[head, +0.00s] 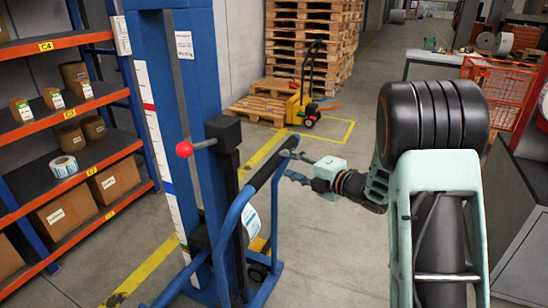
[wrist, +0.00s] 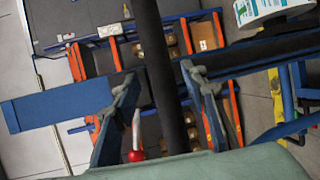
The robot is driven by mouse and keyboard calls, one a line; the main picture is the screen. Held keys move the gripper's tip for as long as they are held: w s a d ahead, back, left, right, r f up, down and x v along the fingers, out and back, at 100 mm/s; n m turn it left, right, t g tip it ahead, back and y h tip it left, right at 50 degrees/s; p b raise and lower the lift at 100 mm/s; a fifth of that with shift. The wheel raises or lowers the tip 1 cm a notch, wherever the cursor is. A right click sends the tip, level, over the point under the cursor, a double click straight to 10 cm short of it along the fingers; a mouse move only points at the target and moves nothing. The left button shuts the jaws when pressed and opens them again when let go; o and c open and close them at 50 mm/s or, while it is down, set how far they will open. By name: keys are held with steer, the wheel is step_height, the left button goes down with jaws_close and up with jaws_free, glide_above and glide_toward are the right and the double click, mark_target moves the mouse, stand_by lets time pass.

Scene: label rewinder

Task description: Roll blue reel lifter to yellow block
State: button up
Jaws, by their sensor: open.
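The blue reel lifter (head: 205,130) stands upright left of centre in the head view, with a tall mast, a red-knobbed lever and a black push handle (head: 268,168). My gripper (head: 287,163) is at this handle, on its right side. In the wrist view my gripper (wrist: 162,75) is open, with the black handle bar (wrist: 158,50) running between its two fingers. I cannot tell whether the fingers touch it. A small yellow piece (head: 258,245) shows low behind the lifter's frame, partly hidden; I cannot tell whether it is the yellow block.
Orange-and-blue shelving (head: 70,150) with boxes stands at left. A yellow pallet truck (head: 300,103) stands in a yellow floor square before stacked pallets (head: 310,40). An orange mesh cage (head: 495,90) and a grey cabinet (head: 520,230) are at right. The middle floor is open.

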mark_target(281, 161)
steer(key=x, duration=0.6)
steer(key=shift+w+a, duration=0.15)
steer(key=shift+a, duration=0.05)
jaws_close()
